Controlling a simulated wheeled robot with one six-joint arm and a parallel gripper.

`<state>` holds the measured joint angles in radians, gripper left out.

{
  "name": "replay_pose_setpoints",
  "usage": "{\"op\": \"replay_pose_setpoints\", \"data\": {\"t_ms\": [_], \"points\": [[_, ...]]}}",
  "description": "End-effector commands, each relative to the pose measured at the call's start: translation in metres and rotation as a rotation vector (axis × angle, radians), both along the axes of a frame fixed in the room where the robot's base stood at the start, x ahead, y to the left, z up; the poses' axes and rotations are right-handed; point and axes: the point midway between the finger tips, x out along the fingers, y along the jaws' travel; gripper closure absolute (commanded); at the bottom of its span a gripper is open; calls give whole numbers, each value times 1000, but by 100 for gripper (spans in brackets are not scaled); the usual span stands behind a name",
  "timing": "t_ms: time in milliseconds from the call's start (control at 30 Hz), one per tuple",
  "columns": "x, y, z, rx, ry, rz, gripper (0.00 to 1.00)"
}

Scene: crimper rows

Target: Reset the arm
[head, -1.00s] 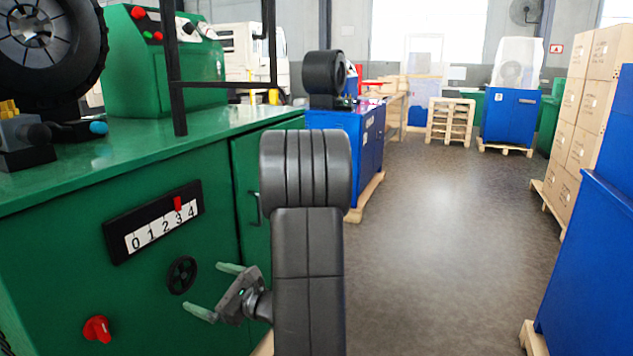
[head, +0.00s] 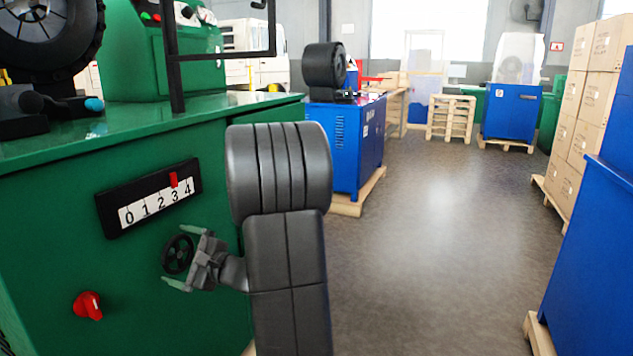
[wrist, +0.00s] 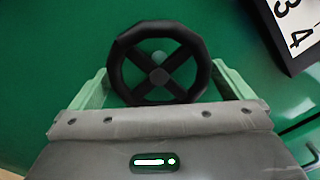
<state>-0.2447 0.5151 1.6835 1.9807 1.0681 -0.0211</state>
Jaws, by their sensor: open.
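My gripper (head: 178,257) is open in front of the green machine's face, with its two pale green fingers spread to either side of a small black handwheel (head: 179,254). In the wrist view the handwheel (wrist: 159,66) is centred between the fingers (wrist: 159,88), with four spokes and a round hub. Neither finger visibly grips the rim; whether they touch it I cannot tell. My dark grey arm stands to the right of the gripper in the head view.
Above the handwheel is a scale (head: 150,199) numbered 0 to 4, its red pointer between 3 and 4. A red knob (head: 88,305) sits lower left. A blue machine (head: 345,145) stands behind my arm; boxes (head: 583,110) line the right. The middle floor is clear.

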Motion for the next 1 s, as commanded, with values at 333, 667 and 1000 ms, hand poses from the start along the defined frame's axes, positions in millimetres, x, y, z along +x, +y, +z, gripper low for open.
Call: {"op": "replay_pose_setpoints", "data": {"t_ms": [333, 667, 1000], "points": [[1, 0, 2, -133, -324, 0, 0], [2, -1, 6, -250, -606, 0, 0], [2, -1, 9, -344, -833, 0, 0]]}}
